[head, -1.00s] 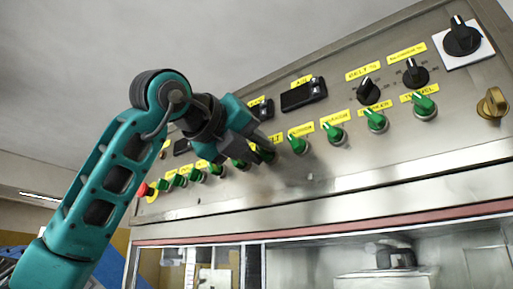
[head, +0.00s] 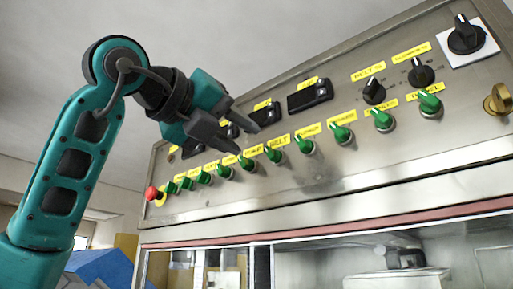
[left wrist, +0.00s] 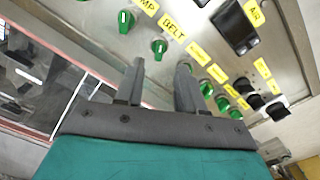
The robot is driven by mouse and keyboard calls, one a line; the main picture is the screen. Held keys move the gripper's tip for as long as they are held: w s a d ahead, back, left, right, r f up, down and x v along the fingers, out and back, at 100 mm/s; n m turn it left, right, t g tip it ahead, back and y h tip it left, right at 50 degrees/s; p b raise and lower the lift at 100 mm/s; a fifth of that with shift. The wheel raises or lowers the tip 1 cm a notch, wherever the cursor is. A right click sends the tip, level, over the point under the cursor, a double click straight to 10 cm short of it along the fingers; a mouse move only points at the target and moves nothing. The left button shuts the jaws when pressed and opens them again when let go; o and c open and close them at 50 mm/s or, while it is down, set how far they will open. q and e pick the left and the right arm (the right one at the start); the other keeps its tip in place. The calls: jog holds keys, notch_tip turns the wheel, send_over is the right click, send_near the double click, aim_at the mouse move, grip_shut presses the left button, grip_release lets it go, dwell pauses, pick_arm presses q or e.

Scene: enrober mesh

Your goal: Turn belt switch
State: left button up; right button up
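The belt switch (head: 273,155) is a green knob under the yellow BELT label (head: 278,141), in a row of similar green knobs on the steel panel. In the left wrist view the belt switch (left wrist: 159,47) shows just beyond the fingertips, roughly in line with the gap between them. My left gripper (head: 247,140) is open, its fingers pointing at the panel to the left of the knob in the head view. Its two fingers (left wrist: 161,65) stand apart with nothing between them. My right gripper is in neither view.
Neighbouring green knobs (head: 306,145) sit close on both sides. Dark displays (head: 310,95) and black dials (head: 373,91) are above the row. A red button (head: 151,193) is at the panel's far left. Glazed machine openings lie below the panel.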

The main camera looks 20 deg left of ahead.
pick_arm(q)
jog(key=v, duration=0.5)
jog(key=shift+s+a, duration=0.1)
jog(key=shift+s, duration=0.3)
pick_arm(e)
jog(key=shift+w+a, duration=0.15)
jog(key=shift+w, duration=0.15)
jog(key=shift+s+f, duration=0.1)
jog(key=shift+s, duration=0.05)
